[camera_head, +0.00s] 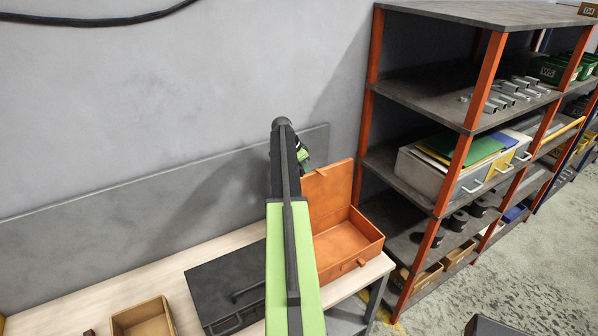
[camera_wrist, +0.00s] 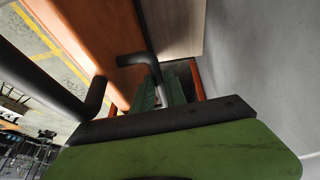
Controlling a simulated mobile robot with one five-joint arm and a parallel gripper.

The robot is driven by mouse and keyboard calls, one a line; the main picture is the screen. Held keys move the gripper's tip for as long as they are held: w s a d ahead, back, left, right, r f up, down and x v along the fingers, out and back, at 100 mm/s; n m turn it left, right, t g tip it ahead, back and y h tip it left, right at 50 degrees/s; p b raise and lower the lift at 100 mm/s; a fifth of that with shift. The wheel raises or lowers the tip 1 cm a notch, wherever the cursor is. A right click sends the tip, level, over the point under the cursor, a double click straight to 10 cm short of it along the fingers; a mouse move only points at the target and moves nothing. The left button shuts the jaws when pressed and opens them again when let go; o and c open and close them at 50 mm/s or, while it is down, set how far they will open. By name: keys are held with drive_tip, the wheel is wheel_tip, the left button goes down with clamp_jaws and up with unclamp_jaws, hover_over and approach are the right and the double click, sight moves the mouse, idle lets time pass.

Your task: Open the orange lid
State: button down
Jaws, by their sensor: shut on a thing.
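The orange box (camera_head: 350,243) sits on the bench to the right of my arm and looks empty. Its orange lid (camera_head: 330,187) stands raised at the back of the box, roughly upright. The lid's left part is hidden behind my arm. In the wrist view the orange lid (camera_wrist: 88,45) runs as a broad panel between my two dark, bent fingers. My gripper (camera_wrist: 111,80) is shut on the lid near its edge. In the head view my fingertips are hidden; only a bit of the green wrist shows beside the lid's upper left corner.
A black case (camera_head: 215,275) with a handle lies left of my arm on the pale bench (camera_head: 95,312). A tan bin (camera_head: 145,318) stands farther left. A grey wall is behind. An orange-framed shelf (camera_head: 430,105) stands close on the right, holding trays and brackets.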

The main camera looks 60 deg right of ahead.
drive_tip(key=shift+w+d+f+b, duration=0.15)
drive_tip(key=shift+w+f+b, duration=0.25)
drive_tip(key=shift+w, duration=0.4)
drive_tip(key=shift+w+d+f+b, duration=0.15)
drive_tip(key=shift+w+f+b, duration=0.25)
drive_tip(key=shift+w, duration=0.4)
drive_tip(key=shift+s, duration=0.1)
drive_tip(key=c, duration=1.5)
unclamp_jaws()
drive_tip(key=shift+o, duration=0.2)
drive_tip(key=s+p+v, duration=0.1)
drive_tip(key=p+v, duration=1.1)
drive_tip(key=p, duration=0.1)
drive_tip(key=shift+d+r, duration=0.35)
drive_tip(key=shift+r, duration=0.15)
drive_tip(key=shift+w, duration=0.15)
